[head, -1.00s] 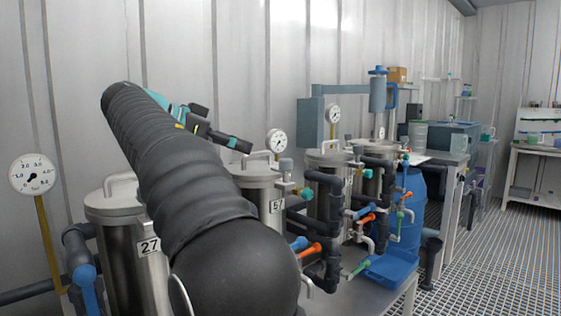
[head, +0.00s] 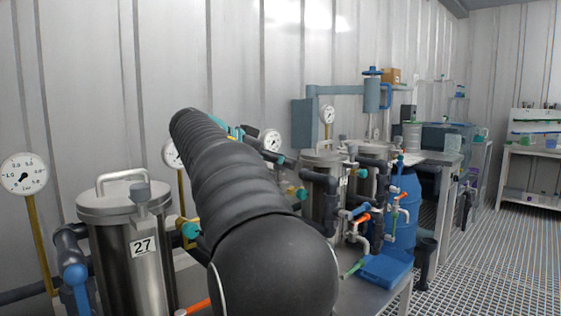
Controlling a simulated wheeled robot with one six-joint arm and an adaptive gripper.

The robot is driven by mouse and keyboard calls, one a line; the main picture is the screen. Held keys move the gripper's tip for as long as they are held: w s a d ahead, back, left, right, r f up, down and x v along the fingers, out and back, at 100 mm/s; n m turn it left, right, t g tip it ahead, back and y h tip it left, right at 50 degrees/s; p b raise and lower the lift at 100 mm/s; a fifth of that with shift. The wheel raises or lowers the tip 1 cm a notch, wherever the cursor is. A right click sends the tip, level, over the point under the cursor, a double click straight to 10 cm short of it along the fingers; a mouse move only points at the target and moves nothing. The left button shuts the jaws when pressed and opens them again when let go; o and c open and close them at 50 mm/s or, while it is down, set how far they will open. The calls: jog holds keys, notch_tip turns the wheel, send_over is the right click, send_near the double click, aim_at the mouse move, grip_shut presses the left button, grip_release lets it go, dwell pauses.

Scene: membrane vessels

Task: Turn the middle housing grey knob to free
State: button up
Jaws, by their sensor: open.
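The middle housing, a steel vessel between the one labelled 27 and the one further right, is almost wholly hidden behind my arm. Its grey knob cannot be made out. My gripper (head: 274,156) shows only in part beyond the far end of my black arm, with teal and dark pieces, near a round gauge. It is open, and I see nothing held in it. The near housing (head: 128,250), labelled 27, stands at the left with a grey knob (head: 140,192) at its lid's front edge. Another housing (head: 322,195) stands right of my arm.
Round gauges on yellow stems stand behind the housings, one at the far left (head: 23,174). Dark pipes with coloured valve handles (head: 360,218) crowd the right side. The grating floor (head: 470,260) at right is open.

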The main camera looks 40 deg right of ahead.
jog(key=shift+d, duration=0.1)
grip_shut()
